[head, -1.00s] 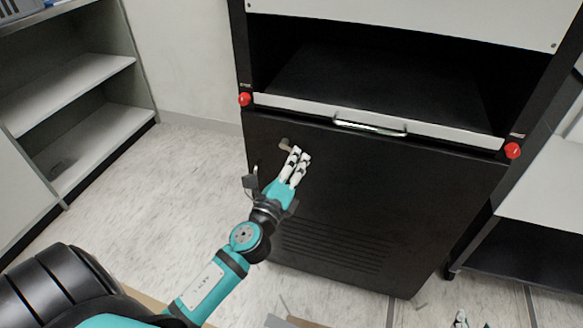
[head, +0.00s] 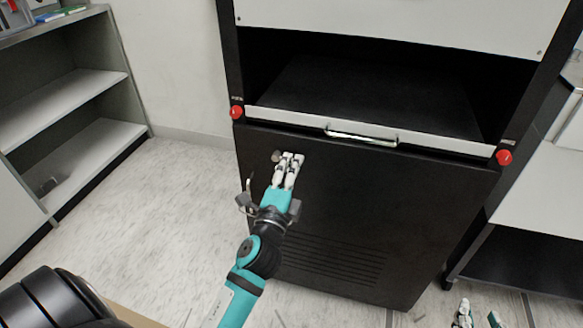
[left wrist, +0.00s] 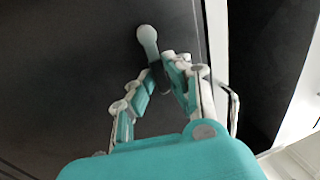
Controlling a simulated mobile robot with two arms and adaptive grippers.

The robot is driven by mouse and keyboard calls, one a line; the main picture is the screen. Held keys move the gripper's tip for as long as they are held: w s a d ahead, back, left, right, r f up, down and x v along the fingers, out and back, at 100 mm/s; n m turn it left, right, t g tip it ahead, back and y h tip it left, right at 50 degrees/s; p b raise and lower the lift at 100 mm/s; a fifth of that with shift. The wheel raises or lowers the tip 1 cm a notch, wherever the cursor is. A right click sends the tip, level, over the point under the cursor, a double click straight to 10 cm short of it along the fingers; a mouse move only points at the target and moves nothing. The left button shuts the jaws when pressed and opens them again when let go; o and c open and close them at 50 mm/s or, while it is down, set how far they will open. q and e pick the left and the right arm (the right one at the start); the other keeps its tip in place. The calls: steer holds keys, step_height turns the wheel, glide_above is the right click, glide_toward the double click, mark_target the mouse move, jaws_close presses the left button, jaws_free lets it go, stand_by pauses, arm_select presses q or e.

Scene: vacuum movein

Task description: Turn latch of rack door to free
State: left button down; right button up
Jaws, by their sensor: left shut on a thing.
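The rack door (head: 330,200) is a black panel on the lower front of the rack. Its latch (head: 276,156) is a small grey lever with a round end, near the door's upper left. My left gripper (head: 289,158) is at the latch, just right of its round end. In the left wrist view, the latch (left wrist: 148,40) runs down between the fingertips of the left gripper (left wrist: 162,70), which are shut on it. My right gripper (head: 478,316) shows at the bottom right edge, fingers apart and empty.
Above the door is a white-edged shelf with a silver handle (head: 360,137), with red knobs at its left (head: 236,112) and right (head: 504,157). A grey shelf unit (head: 75,100) stands at the left. The floor (head: 165,210) between is clear.

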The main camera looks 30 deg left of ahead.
stand_by(0.3)
arm_select(q)
steer(key=c, duration=1.3)
jaws_free()
